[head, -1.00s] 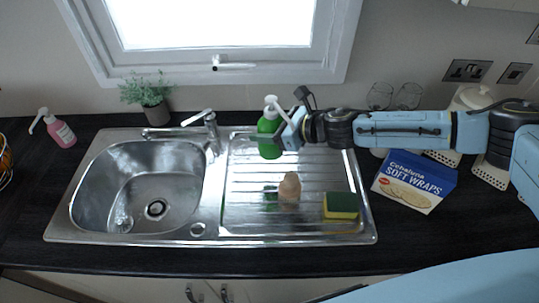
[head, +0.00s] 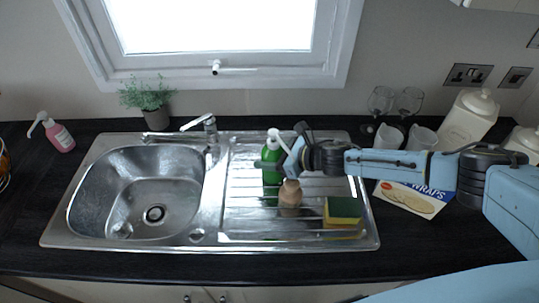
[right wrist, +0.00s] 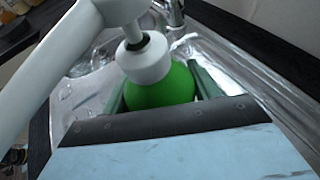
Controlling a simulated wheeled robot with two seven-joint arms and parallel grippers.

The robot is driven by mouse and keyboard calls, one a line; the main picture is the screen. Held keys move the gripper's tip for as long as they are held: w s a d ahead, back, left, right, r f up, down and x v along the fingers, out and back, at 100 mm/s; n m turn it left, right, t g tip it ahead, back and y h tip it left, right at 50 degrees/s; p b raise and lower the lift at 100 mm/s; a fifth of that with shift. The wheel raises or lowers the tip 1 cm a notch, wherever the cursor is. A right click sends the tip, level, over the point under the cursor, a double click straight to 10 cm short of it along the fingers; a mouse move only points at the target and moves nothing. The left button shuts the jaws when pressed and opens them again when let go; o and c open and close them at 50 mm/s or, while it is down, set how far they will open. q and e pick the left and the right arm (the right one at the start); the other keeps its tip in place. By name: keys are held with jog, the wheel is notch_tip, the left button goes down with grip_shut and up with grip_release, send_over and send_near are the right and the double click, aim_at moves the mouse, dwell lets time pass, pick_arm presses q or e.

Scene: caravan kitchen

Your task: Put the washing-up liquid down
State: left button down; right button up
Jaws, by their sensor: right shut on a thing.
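The washing-up liquid (head: 272,175) is a green bottle with a white pump top, upright over the ribbed drainer, toward its back left. In the right wrist view, the green bottle (right wrist: 160,88) sits between the two fingers, with its white pump close to the camera. My right gripper (head: 268,163) is shut on the bottle, reaching in from the right. I cannot tell whether the bottle's base touches the drainer, as a tan object partly overlaps it. My left gripper is not in view.
A tan bottle-like object (head: 290,196) and a yellow and green sponge (head: 342,211) are on the drainer (head: 250,226) close by. The empty sink (head: 110,190) is left. A wraps box (head: 412,200), glasses and mugs are right, partly behind my arm.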

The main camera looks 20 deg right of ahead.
jog(key=shift+f, duration=0.1)
jog(key=o, duration=1.4)
jog(key=shift+r, duration=0.2)
jog(key=shift+b+v, duration=0.45)
jog(key=shift+v, duration=5.5)
